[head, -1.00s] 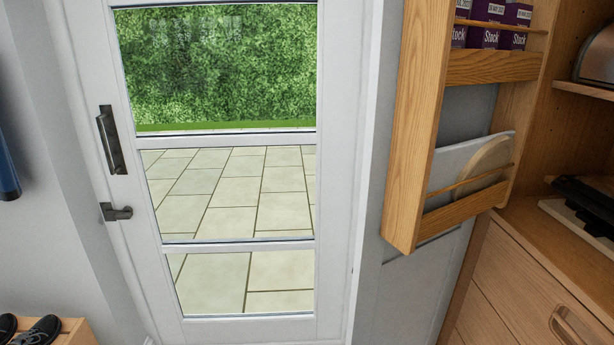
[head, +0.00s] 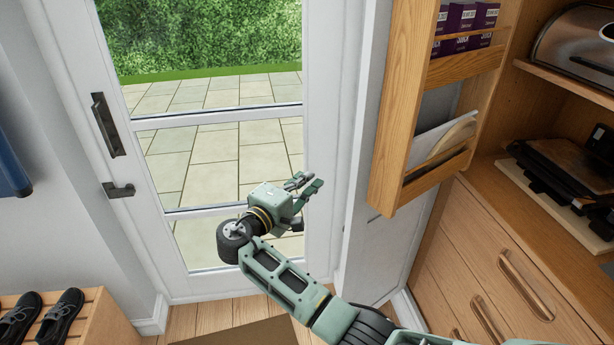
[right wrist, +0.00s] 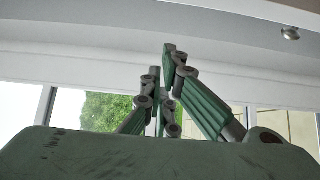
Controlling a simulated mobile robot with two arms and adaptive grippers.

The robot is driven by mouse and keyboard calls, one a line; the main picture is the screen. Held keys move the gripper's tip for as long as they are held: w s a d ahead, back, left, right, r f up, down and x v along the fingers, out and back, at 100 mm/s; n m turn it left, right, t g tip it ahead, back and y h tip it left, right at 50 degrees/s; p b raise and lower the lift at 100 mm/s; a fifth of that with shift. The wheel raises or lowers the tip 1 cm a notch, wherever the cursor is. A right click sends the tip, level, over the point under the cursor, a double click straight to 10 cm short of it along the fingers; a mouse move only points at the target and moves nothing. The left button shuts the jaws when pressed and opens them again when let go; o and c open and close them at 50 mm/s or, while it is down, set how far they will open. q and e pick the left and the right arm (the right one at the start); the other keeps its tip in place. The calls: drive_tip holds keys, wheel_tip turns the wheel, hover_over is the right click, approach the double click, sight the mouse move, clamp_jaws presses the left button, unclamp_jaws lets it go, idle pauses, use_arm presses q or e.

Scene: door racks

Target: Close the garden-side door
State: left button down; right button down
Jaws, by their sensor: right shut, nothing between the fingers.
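The garden-side door (head: 210,120) is a white frame with glass panes, showing a hedge and paving behind it. It appears to sit in or close to its frame, but I cannot tell whether it is fully shut. My right gripper (head: 306,184) is in front of the door's lower right part, well right of the handles. Its fingers are shut and empty; they also show in the right wrist view (right wrist: 162,62). I cannot tell whether it touches the door. My left gripper is out of view.
A wooden rack (head: 398,110) with purple boxes and boards hangs right of the door. A wooden cabinet (head: 500,275) with drawers stands at the right. A shoe bench (head: 92,318) with black shoes is at lower left. Some floor is clear before the door.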

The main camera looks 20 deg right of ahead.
drive_tip(key=d+p, duration=0.5)
drive_tip(key=d, duration=0.2)
drive_tip(key=shift+d, duration=0.25)
drive_tip(key=shift+w, duration=0.1)
